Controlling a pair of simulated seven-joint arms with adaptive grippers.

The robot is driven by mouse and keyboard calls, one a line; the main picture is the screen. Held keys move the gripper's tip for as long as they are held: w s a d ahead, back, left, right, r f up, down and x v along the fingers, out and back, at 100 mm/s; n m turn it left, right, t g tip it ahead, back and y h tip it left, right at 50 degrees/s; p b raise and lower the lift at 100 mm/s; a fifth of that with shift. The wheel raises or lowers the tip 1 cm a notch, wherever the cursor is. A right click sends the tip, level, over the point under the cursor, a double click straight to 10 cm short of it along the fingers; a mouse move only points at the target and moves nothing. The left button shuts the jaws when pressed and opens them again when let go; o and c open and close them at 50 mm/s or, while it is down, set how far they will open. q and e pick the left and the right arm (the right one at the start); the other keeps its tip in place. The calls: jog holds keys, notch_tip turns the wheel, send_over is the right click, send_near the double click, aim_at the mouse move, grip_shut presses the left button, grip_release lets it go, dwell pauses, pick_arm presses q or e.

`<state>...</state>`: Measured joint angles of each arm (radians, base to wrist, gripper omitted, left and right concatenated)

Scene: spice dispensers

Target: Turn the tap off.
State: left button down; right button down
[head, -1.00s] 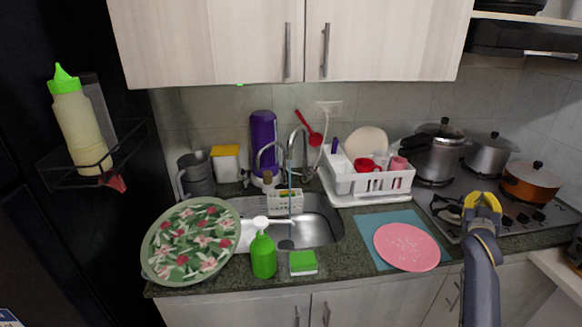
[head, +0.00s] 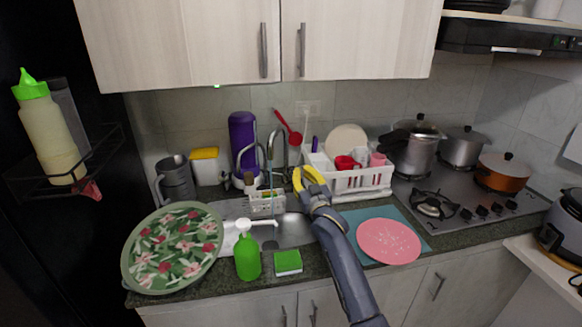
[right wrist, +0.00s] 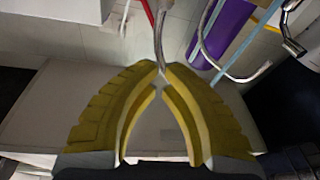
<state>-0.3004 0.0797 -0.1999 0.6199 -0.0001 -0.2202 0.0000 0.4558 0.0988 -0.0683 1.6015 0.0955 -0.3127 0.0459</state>
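The metal tap (head: 270,150) stands behind the sink (head: 290,232), with a curved spout. A thin pale-blue stream (head: 270,178) runs down from it towards the basin. A second curved metal pipe (head: 240,160) stands to its left. My right gripper (head: 308,174) is in front of and to the right of the tap, apart from it, above the sink's right side. In the right wrist view its yellow fingertips (right wrist: 160,76) come together with nothing between them. Curved metal pipes (right wrist: 236,72) show beyond the fingertips there. The tap's handle cannot be made out clearly. My left gripper is out of view.
A white dish rack (head: 362,182) stands close to the right of my gripper. A purple bottle (head: 241,135) is behind the tap. A green soap bottle (head: 247,256), a sponge (head: 288,262) and a floral plate (head: 172,250) line the front. A pink plate (head: 389,241) lies at right.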

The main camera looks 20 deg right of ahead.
jog(key=x, duration=0.9)
jog(key=shift+w+r, duration=0.1)
jog(key=shift+w, duration=0.25)
jog(key=shift+s+d+f, duration=0.1)
jog(key=shift+s+f, duration=0.05)
jog(key=shift+f, duration=0.45)
jog(key=shift+s+d+f, duration=0.1)
jog(key=shift+s+f, duration=0.05)
jog(key=shift+f, duration=0.45)
jog(key=shift+s+d+f, duration=0.1)
jog(key=shift+f, duration=0.7)
jog(key=shift+s+f, duration=0.5)
jog(key=shift+f, duration=0.3)
